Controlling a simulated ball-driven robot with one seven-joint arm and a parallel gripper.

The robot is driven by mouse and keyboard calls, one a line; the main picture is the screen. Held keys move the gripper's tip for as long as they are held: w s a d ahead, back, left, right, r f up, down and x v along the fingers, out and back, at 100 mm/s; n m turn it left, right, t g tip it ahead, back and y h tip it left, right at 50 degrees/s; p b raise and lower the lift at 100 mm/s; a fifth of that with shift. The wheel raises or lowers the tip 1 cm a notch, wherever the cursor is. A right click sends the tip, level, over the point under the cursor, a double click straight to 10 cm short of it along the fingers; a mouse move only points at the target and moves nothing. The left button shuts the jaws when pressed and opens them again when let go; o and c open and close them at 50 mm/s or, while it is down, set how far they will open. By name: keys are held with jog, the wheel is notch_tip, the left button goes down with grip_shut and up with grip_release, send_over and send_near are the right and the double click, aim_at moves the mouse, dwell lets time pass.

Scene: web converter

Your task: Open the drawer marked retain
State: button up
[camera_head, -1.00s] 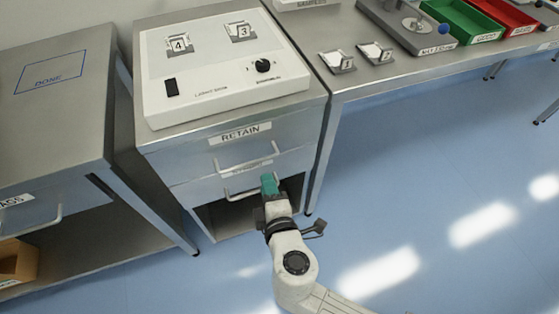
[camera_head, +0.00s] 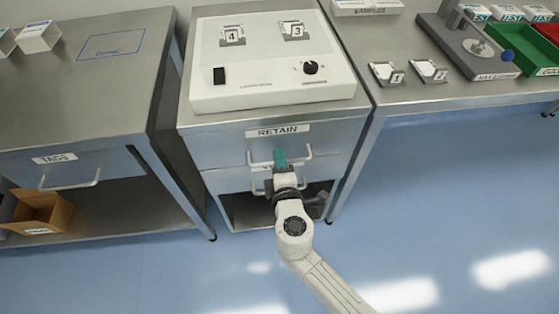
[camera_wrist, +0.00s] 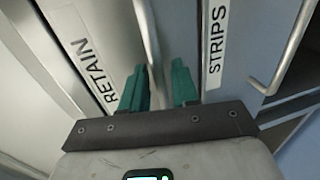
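The drawer marked RETAIN (camera_head: 222,152) is the upper drawer under the white machine, and its front looks closed. Its label also shows in the wrist view (camera_wrist: 85,50). Its bar handle (camera_head: 306,154) runs across the front below the label. My gripper (camera_head: 280,157), with teal fingers, is at the middle of this handle. In the wrist view my gripper (camera_wrist: 160,85) is open, with the handle (camera_wrist: 150,45) running into the gap between the fingers. Whether either finger touches it I cannot tell. My gripper hides part of the handle in the head view.
The drawer marked STRIPS (camera_wrist: 240,50) lies just below, with its own handle (camera_wrist: 290,50) close by. A TAGS drawer (camera_head: 75,165) is in the left bench. A bench with trays (camera_head: 520,50) stands at right. The blue floor (camera_head: 440,200) in front is clear.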

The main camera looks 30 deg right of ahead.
jog(key=shift+w, duration=0.15)
grip_shut()
jog(key=shift+f, duration=0.1)
dwell(0.4)
